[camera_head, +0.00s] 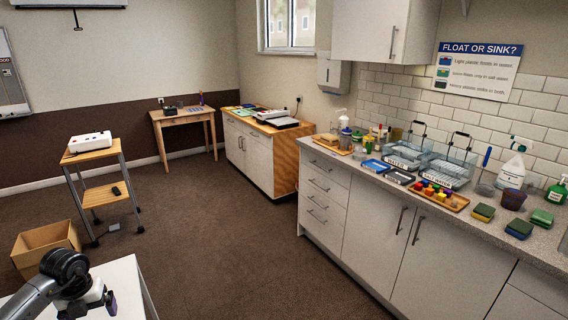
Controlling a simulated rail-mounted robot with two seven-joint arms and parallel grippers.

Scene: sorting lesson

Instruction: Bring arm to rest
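My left arm comes in at the bottom left corner. My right gripper is not in view.
A counter (480,222) along the right wall carries wire baskets (455,165), a wooden tray of coloured pieces (455,203), sponges and bottles. A wheeled trolley (100,190) and an open cardboard box (45,245) stand at left. The brown floor (225,245) between is clear.

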